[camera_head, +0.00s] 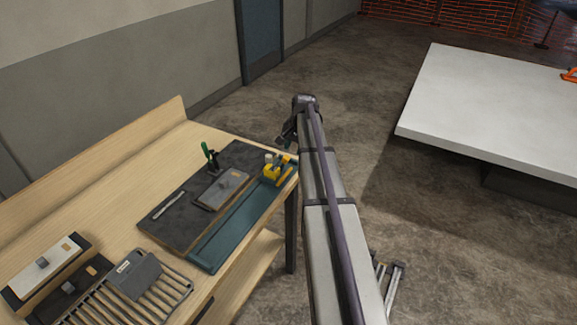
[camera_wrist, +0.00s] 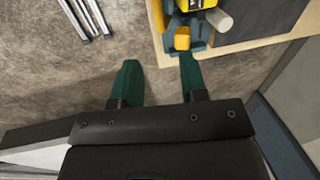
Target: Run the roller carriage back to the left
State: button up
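The yellow roller carriage (camera_head: 276,172) sits at the right end of a teal track (camera_head: 232,232) along the front of the workbench. The wrist view shows the carriage (camera_wrist: 201,5) at the top edge, partly cut off, with a yellow knob (camera_wrist: 182,39) and a pale roller (camera_wrist: 219,18) beside it. My gripper (camera_wrist: 159,65) is open and empty, its two green fingers apart. The right finger is close to the yellow knob in the picture; I cannot tell whether they touch. In the head view my gripper (camera_head: 285,136) is just beyond the bench's right end.
On the bench, a dark board (camera_head: 180,213) carries a grey block (camera_head: 222,189), a green-handled clamp (camera_head: 208,156) and a light tool (camera_head: 170,204). A slatted rack (camera_head: 135,292) and boxes stand at the left. A white table (camera_head: 490,105) stands at the right.

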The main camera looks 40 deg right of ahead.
aim_at(287, 172)
jog(key=f+b, duration=0.3)
jog(key=a+f+b, duration=0.1)
jog(key=f+b, duration=0.3)
jog(key=w+f+b, duration=0.1)
jog(key=f+b, duration=0.3)
jog(key=shift+w+a, duration=0.1)
jog(key=shift+a, duration=0.3)
jog(key=shift+r, duration=0.1)
jog(key=shift+c, duration=0.3)
grip_shut()
